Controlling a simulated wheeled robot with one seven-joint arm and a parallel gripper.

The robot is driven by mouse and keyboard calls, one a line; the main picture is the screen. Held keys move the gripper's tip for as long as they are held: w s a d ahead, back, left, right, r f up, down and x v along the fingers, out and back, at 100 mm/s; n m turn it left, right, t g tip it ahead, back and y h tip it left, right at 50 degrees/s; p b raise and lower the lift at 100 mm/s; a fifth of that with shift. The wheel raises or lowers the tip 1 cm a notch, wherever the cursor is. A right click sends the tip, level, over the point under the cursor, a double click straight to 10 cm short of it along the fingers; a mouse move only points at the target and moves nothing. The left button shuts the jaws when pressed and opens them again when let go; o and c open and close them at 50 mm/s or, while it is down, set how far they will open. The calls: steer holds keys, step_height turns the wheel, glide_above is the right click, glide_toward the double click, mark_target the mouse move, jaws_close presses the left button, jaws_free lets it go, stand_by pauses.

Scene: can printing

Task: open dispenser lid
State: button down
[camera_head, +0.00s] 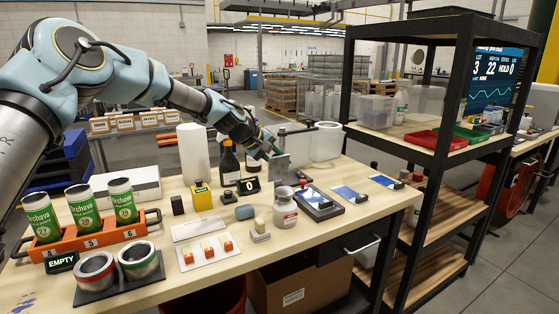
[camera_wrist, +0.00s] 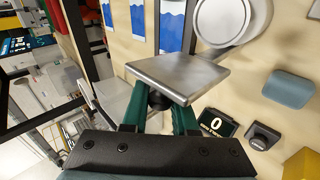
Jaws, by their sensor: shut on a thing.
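In the wrist view my gripper (camera_wrist: 158,102) is shut on a dark knob (camera_wrist: 157,99) on a flat grey square plate, the lid (camera_wrist: 178,70). In the head view the lid (camera_head: 280,168) shows as a grey panel, steeply tilted, just below my fingers. A pale box (camera_wrist: 115,98) lies beyond my fingers in the wrist view. I cannot tell whether the lid is still joined to the dispenser.
A white jar (camera_head: 285,208) stands in front of the lid. A "0" display (camera_head: 249,186), dark bottle (camera_head: 229,163) and blue block (camera_head: 245,212) are near my gripper. Green cans (camera_head: 82,208) stand in an orange rack at left. A black-framed shelf (camera_head: 452,120) bounds the right.

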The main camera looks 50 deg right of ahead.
stand_by(0.4)
steer(key=c, duration=0.7)
jaws_free()
steer(key=b+v, duration=0.4)
steer(key=v, duration=0.6)
steer(key=shift+w+a+r, duration=0.1)
steer(key=shift+a+r, duration=0.15)
